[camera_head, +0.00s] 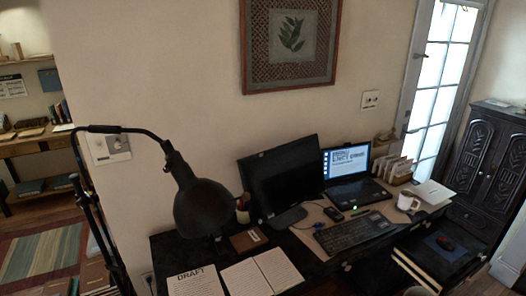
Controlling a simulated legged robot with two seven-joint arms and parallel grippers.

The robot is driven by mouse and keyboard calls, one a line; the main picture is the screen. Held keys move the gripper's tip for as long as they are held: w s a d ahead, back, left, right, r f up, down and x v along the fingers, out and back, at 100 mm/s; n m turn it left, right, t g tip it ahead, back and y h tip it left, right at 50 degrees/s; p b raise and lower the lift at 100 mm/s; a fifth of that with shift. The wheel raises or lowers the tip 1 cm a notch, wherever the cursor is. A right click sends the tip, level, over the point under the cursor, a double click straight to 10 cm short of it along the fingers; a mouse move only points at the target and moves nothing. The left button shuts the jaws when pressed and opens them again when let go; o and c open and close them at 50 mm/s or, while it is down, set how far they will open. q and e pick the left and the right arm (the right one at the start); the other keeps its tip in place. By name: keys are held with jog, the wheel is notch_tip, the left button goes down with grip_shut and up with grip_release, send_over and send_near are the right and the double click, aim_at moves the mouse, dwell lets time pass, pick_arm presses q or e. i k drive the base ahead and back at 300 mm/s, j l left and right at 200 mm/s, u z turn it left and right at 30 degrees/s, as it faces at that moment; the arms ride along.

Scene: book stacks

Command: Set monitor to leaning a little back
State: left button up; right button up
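The monitor (280,177) is a black, dark-screened display on the dark desk (312,254), left of the lit laptop (346,162). It is upright or nearly so; I cannot tell how far it tilts. Its stand foot (288,217) shows below the screen. The black lamp head (203,207) hangs just left of the monitor, close to its lower left edge in the picture. Neither of my grippers is in view.
A keyboard (352,232) lies in front of the monitor and laptop. An open book (262,274) and a draft paper (195,283) lie at the front left. A white mug (408,200) stands at the right. A lamp arm (122,129) crosses the left side.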

aim_at(287, 175)
jog(key=i+l+u, duration=0.15)
jog(key=u, duration=0.25)
jog(key=i+l+u, duration=0.1)
jog(key=u, duration=0.3)
jog(key=l+u, duration=0.4)
jog(key=i+l+u, duration=0.1)
jog(key=u, duration=0.3)
jog(key=l+u, duration=0.4)
